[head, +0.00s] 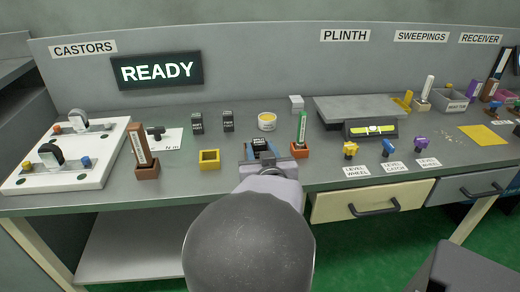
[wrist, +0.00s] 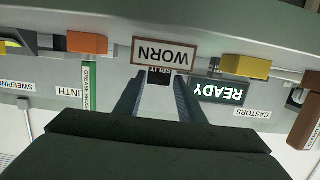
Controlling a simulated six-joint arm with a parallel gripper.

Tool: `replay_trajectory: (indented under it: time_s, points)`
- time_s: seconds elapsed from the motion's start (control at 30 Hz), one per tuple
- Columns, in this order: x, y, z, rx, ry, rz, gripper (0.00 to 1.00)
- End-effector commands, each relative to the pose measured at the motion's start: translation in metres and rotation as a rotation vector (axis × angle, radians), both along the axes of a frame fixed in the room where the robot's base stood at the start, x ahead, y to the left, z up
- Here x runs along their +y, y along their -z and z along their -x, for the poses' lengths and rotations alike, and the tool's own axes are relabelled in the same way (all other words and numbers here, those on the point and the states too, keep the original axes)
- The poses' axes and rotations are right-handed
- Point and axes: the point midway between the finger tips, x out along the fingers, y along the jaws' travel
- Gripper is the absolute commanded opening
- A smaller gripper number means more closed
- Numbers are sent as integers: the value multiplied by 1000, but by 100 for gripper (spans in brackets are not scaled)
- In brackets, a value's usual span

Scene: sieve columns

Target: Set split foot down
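My gripper (head: 261,147) is over the front middle of the bench, its fingers pointing away from the camera. In the wrist view, which is upside down, the two fingers (wrist: 160,80) close on the sides of the small black split foot (wrist: 160,77), labelled SPLIT. A brown-edged tray labelled WORN (wrist: 165,52) is right by the foot; the foot's lower part is hidden behind the tray's front. I cannot tell whether the foot touches the tray's floor. In the head view, my gripper and wrist hide most of the tray.
A yellow open box (head: 209,159) stands to the left, and an orange holder (head: 299,151) with a green grease brush (head: 302,127) close on the right. Two black blocks (head: 197,123) and a yellow-topped tin (head: 267,121) stand behind. A white castor board (head: 62,172) lies far left.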

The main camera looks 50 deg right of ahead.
Motion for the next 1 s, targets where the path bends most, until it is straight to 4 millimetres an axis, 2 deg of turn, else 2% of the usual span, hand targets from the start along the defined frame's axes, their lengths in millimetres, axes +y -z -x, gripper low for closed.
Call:
replay_trajectory:
  time_s: [0.43, 1.0]
  points:
    - [12, -1, 15, 2, 6, 2, 36]
    - [13, -2, 16, 5, 8, 2, 36]
